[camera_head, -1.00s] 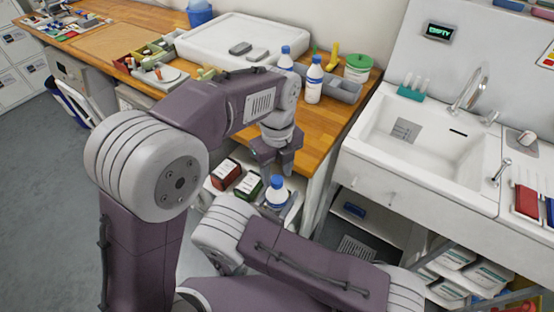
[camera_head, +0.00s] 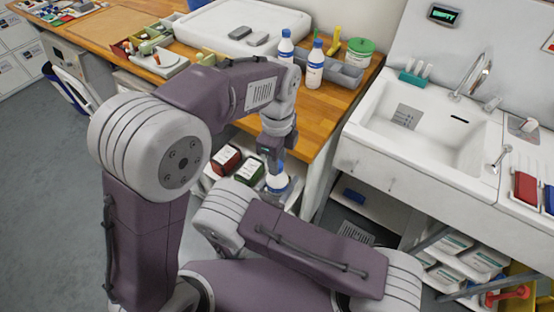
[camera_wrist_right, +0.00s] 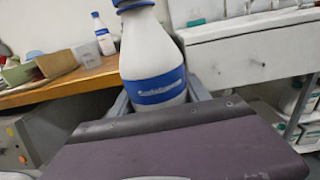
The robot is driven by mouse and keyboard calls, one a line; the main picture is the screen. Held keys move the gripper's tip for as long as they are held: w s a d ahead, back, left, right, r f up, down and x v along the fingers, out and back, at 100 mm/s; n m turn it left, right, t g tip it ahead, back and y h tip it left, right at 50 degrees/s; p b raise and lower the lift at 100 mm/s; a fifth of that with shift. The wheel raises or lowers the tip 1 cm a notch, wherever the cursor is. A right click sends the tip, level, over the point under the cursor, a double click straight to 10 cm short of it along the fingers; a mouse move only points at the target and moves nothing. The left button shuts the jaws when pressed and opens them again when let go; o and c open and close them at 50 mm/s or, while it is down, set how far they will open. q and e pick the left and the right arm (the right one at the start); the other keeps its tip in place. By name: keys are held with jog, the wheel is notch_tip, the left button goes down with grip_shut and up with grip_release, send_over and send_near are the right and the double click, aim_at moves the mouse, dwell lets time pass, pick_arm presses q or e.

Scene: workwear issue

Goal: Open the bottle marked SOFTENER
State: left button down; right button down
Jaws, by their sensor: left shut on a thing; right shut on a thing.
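A white bottle with a blue label band fills the middle of the right wrist view (camera_wrist_right: 155,85). Its white label text is too blurred to read surely. My right gripper (camera_wrist_right: 160,108) is shut around its body, a grey finger on each side, and the bottle stands about upright. In the head view the same bottle (camera_head: 277,184) shows low, beside the worktop's front edge. My left gripper (camera_head: 274,158) points down from above and is shut on its blue cap, mostly hiding it. Whether the cap is loose cannot be seen. My own arm link hides the right gripper in the head view.
Two similar blue-capped bottles (camera_head: 285,47) (camera_head: 315,69) stand on the wooden worktop (camera_head: 232,62) beside a grey divided bin (camera_head: 345,78) and a green-lidded tub (camera_head: 360,51). Red and green packs (camera_head: 226,159) (camera_head: 249,171) sit below. A sink (camera_head: 425,125) is at right.

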pick_arm(q)
jog(key=n, duration=0.6)
jog(key=shift+n, duration=0.4)
jog(key=n, duration=0.3)
jog(key=shift+n, duration=0.3)
jog(key=n, duration=1.9)
jog(key=shift+r+n, duration=0.1)
jog(key=shift+n, duration=0.2)
jog(key=shift+r, duration=0.1)
jog(key=shift+r, duration=1)
jog(key=shift+r, duration=2)
